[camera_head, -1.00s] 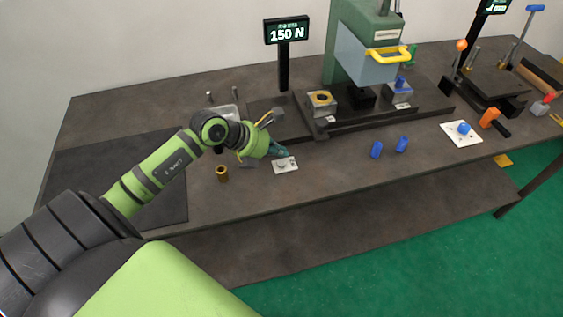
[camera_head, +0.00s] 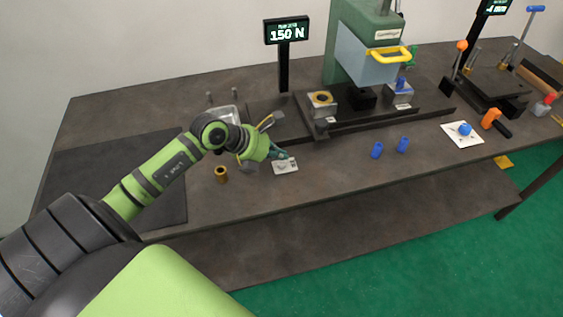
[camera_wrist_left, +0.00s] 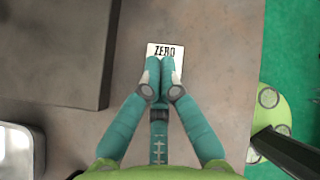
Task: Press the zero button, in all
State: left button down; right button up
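The zero button's white plate (camera_head: 286,168) lies on the bench, below and just right of my left gripper in the head view. In the left wrist view the plate (camera_wrist_left: 165,47) shows the black word ZERO. My left gripper (camera_head: 281,154) is shut and empty, its two teal fingers (camera_wrist_left: 160,66) side by side over the lower part of the plate. The button itself is mostly hidden by the fingers in the wrist view, and whether the tips touch it cannot be told. My right gripper is not in view. The display (camera_head: 286,30) reads 150 N.
A brass bushing (camera_head: 221,174) stands left of the plate. A metal tray (camera_head: 226,114) lies behind my left arm. The green press (camera_head: 362,45) stands behind, with a brass-ringed block (camera_head: 322,102) at its base. Two blue pieces (camera_head: 377,150) stand to the right. The bench front is clear.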

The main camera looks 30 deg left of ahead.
pick_arm(q)
jog(key=shift+f, duration=0.15)
dwell(0.4)
jog(key=shift+f+b, duration=0.3)
jog(key=shift+b, duration=0.05)
jog(key=shift+f+b, duration=0.35)
jog(key=shift+f, duration=0.15)
dwell(0.5)
jog(key=shift+s+f, duration=0.15)
jog(key=shift+f, duration=0.05)
dwell(0.3)
jog(key=shift+r+p, duration=0.65)
jog(key=shift+r, duration=0.3)
